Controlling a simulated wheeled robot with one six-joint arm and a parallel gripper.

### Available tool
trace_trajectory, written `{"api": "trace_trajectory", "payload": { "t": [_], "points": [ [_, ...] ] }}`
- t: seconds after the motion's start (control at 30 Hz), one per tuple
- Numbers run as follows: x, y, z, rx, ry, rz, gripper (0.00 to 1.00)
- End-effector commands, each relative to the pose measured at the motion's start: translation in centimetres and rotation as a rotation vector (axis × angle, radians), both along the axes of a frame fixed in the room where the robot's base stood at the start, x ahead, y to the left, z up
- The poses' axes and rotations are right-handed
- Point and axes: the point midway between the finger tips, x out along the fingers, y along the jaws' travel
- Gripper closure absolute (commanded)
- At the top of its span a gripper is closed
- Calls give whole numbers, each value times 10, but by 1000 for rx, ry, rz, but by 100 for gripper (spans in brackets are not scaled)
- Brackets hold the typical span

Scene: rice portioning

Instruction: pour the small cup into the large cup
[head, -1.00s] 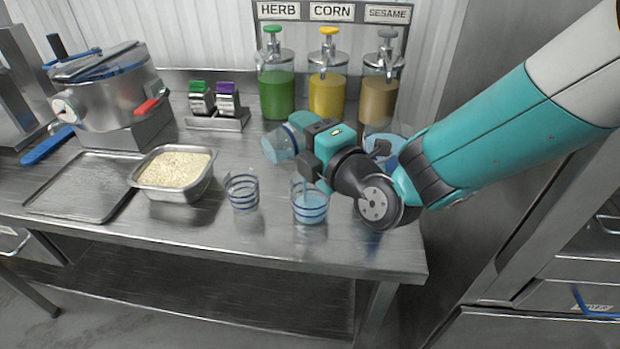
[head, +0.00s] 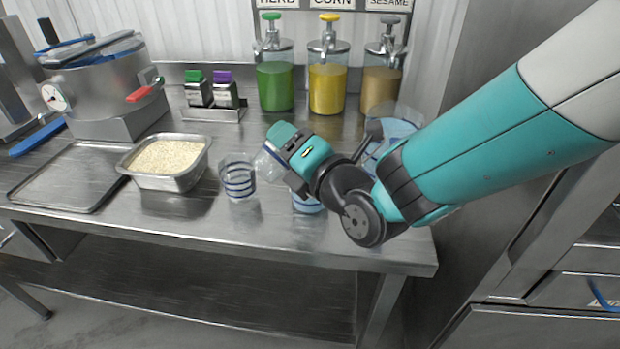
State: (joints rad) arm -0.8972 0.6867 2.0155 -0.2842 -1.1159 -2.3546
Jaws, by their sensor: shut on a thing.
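My gripper (head: 286,163) is shut on a clear cup (head: 267,167), likely the small cup. The held cup is tilted, above the table, and its far side is partly hidden by my gripper. Just left of it, a clear cup with dark blue stripes (head: 238,181) stands upright on the table. I cannot tell if the two cups touch. Another cup with blue contents (head: 306,204) stands below my gripper, mostly hidden. A wider clear vessel with blue contents (head: 398,128) stands behind my arm. Which standing cup is the large one is not clear.
A metal pan of rice (head: 166,185) stands left of the striped cup, beside a flat tray (head: 70,180). Green, yellow and brown pump dispensers (head: 327,88) line the back. A small bottle rack (head: 213,113) and a steel pot (head: 105,90) stand back left. The table's front strip is clear.

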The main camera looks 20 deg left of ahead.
Motion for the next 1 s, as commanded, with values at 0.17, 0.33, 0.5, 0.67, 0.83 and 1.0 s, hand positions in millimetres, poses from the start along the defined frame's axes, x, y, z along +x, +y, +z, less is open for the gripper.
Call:
{"api": "trace_trajectory", "payload": {
  "t": [0.17, 0.33, 0.5, 0.67, 0.83, 1.0],
  "points": [
    [-2, 1, -9, -53, -93, 0, 72],
    [-4, 2, -12, -107, -183, 0, 72],
    [-11, 6, -15, -178, -297, 0, 72],
    [-29, 17, -24, -273, -451, 3, 72],
    [-42, 26, -38, -351, -576, 3, 72],
    [-57, 36, -39, -445, -727, 2, 72]
  ]
}}
